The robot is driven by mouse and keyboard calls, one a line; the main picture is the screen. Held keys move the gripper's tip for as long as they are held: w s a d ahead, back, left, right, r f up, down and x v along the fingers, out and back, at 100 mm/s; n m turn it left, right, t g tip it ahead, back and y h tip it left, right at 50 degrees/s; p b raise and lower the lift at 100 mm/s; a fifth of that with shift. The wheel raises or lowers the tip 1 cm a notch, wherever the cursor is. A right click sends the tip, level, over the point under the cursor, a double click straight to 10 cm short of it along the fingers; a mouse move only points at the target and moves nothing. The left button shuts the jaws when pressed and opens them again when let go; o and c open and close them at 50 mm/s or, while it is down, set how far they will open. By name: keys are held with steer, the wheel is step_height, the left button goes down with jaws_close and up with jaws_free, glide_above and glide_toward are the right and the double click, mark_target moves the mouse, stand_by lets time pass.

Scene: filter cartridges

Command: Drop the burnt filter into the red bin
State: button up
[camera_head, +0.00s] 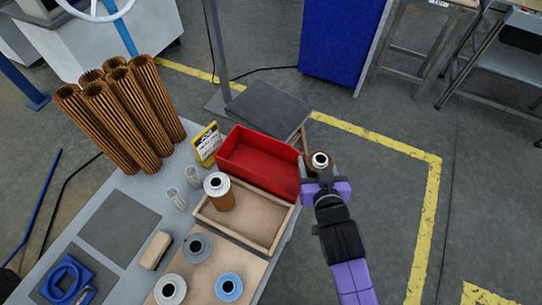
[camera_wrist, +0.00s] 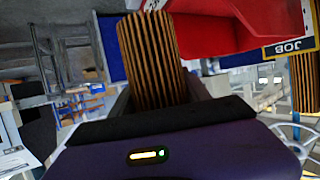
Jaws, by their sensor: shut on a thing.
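My gripper (camera_head: 319,173) is shut on a brown pleated filter (camera_head: 320,161) with a pale ring-shaped top. In the wrist view this filter (camera_wrist: 154,60) shows dark stripes between its pleats, as if scorched, and sits between the two fingers. The red bin (camera_head: 262,160) is an open rectangular box on the table, just left of my gripper in the head view. The held filter is beside the bin's right end, not over its middle. The bin (camera_wrist: 235,30) also shows at the upper right of the wrist view. Its visible interior looks empty.
A wooden tray (camera_head: 266,236) in front of the bin holds another brown filter (camera_head: 220,195). Several filters stand on a board nearer. A yellow sign (camera_head: 206,144) and two clear cups stand left of the bin. Tall pleated cartridges (camera_head: 120,110) stand at the back left. Floor right of the table is clear.

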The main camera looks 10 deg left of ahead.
steer(key=w+a+r+p, duration=0.4)
steer(key=w+a+r, duration=0.2)
steer(key=a+r, duration=0.6)
step_height(320, 180, down, 8)
steer(key=b, duration=0.4)
steer(key=shift+a, duration=0.3)
steer(key=shift+f, duration=0.1)
steer(key=o, duration=1.4)
steer(key=shift+s+b, duration=0.1)
steer(key=shift+b, duration=0.2)
steer(key=b+v, duration=0.1)
steer(key=v, duration=0.6)
steer(key=shift+s, duration=0.25)
